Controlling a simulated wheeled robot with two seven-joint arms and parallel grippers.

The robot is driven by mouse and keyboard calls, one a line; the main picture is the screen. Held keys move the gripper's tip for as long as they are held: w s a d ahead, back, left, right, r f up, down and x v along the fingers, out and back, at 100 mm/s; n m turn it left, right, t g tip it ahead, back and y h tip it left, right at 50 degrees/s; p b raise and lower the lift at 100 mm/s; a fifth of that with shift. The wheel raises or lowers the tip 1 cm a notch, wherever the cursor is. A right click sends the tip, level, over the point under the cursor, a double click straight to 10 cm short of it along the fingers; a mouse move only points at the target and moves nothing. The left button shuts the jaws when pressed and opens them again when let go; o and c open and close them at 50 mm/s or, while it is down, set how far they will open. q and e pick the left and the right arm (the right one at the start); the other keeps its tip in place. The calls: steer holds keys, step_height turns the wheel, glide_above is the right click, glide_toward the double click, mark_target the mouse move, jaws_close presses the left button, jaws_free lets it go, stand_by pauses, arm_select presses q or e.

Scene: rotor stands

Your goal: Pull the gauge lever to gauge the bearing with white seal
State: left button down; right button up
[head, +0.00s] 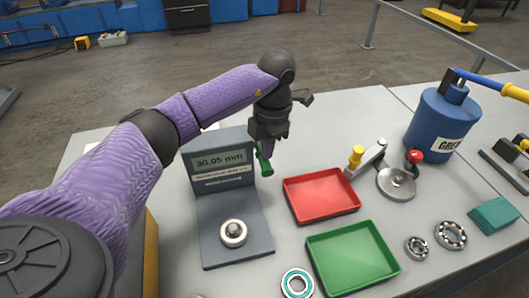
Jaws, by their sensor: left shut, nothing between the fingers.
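The gauge (200,168) is a grey stand with a display reading 30.05 mm. A bearing with a pale, whitish ring (233,232) lies on its base plate. The gauge lever (263,160), with a green handle, is at the gauge's right side, pointing down. My left gripper (268,142) is shut and empty, pointing down right at the lever's upper end. It partly hides the lever, and I cannot tell whether they touch. My right gripper is out of view.
A red tray (318,213) and a green tray (325,236) stand right of the gauge. A teal-sealed bearing (284,284) lies in front. Open bearings (438,243) lie at right. A round fixture (397,184) and a blue grease can (430,130) stand behind.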

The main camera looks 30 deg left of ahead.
arm_select(q)
steer(key=w, duration=0.2)
steer(key=w+d+r, duration=0.1)
stand_by(0.4)
step_height(320, 180, up, 10)
steer(key=p, duration=0.1)
steer(key=shift+w+d, duration=0.2)
steer(key=shift+w, duration=0.2)
stand_by(0.5)
